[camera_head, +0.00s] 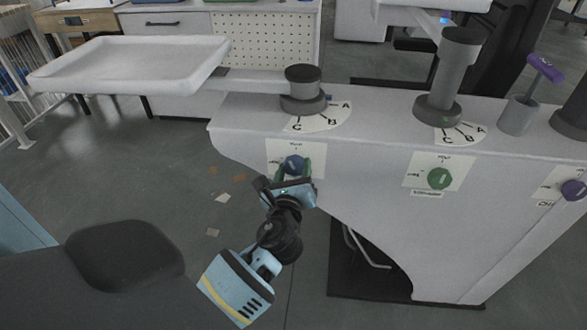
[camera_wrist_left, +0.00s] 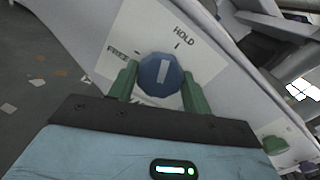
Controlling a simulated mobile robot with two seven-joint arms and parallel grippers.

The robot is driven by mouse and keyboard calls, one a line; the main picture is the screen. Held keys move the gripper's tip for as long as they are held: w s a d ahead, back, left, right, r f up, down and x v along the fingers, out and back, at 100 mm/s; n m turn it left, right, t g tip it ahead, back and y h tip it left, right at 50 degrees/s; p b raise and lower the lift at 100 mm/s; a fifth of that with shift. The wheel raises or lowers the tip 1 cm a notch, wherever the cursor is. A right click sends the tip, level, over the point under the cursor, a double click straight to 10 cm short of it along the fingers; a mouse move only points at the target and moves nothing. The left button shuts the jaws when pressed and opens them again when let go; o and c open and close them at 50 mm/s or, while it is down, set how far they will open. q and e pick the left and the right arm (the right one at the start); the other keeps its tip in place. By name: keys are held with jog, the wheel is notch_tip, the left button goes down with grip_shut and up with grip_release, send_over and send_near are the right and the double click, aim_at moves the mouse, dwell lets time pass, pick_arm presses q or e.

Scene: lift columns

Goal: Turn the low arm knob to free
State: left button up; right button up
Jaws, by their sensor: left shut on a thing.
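The blue knob (camera_head: 294,164) sits on a white label plate on the front of the grey console, below the shorter column. In the left wrist view the knob (camera_wrist_left: 161,74) has a white pointer line. FREE is printed to its left and HOLD to its upper right, each with a tick. The pointer stands nearly upright in that view, between the ticks and nearer HOLD. My left gripper (camera_head: 294,174) is shut on the knob, with a green finger on each side; it also shows in the left wrist view (camera_wrist_left: 160,92). My right gripper is not in view.
A green knob (camera_head: 440,179) and a purple-blue knob (camera_head: 573,190) are farther right on the console (camera_head: 370,150). A white tray (camera_head: 130,62) extends left from the short column (camera_head: 303,88). A taller column (camera_head: 447,75) and a purple-handled lever (camera_head: 545,67) stand on top.

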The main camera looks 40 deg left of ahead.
pick_arm(q)
jog(key=n, duration=0.3)
jog(key=shift+n, duration=0.4)
jog(key=n, duration=0.3)
jog(key=shift+n+b, duration=0.3)
jog(key=shift+b, duration=0.1)
jog(key=n+b, duration=0.1)
jog(key=n, duration=0.3)
jog(key=shift+n, duration=1.2)
jog(key=o, duration=1)
jog(key=shift+c, duration=0.2)
